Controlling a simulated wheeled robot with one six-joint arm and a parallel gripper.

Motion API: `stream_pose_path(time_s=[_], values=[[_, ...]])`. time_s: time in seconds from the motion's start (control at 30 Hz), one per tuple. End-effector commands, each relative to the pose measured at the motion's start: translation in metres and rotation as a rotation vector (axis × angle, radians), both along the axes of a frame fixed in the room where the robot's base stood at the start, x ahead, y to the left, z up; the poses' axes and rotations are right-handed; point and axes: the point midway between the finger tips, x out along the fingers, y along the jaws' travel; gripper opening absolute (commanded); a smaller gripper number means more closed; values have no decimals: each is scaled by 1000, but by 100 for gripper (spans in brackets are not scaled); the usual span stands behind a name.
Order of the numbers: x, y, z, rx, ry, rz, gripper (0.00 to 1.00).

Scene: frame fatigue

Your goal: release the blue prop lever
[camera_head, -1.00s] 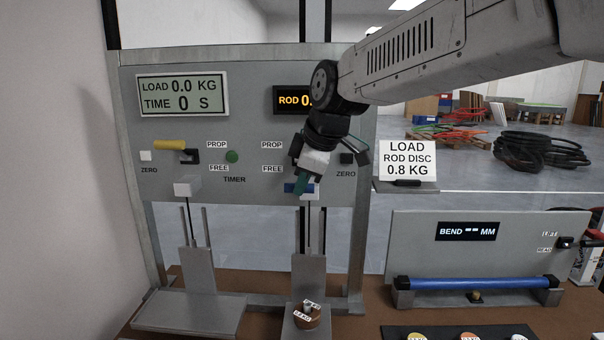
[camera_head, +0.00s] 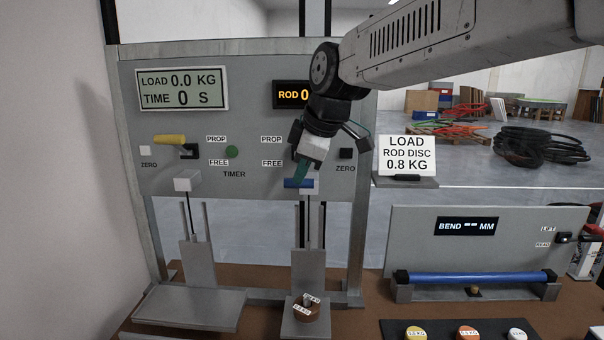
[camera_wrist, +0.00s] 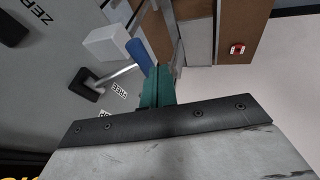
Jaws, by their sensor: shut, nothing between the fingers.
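The blue prop lever (camera_head: 299,184) is on the right side of the grey test panel. Its handle sits low, below the FREE label (camera_head: 272,163). In the wrist view the blue handle (camera_wrist: 139,56) is on a metal rod running to a black pivot (camera_wrist: 85,86), beside FREE. My gripper (camera_head: 300,180) has green fingers, shut and empty. Its tips are at the upper edge of the blue handle in the head view. In the wrist view the fingers (camera_wrist: 158,78) are close beside the handle; I cannot tell whether they touch.
A yellow lever (camera_head: 170,140) is up near PROP on the panel's left. A brown disc (camera_head: 306,313) rests on the right lower plate. A bend rig with a blue rod (camera_head: 470,279) and a LOAD sign (camera_head: 407,157) stand to the right. Coloured weights (camera_head: 467,334) are in front.

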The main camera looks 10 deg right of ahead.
Motion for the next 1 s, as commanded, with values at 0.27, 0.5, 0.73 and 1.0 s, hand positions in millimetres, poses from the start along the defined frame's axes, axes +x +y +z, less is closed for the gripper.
stream_pose_path(time_s=[0.27,0.5,0.73,1.0], values=[[-33,0,36,1,-6,-1,0],[-59,-10,76,1,-4,-3,0],[-66,-16,93,3,-17,-9,0],[-57,-16,83,7,-40,-16,0]])
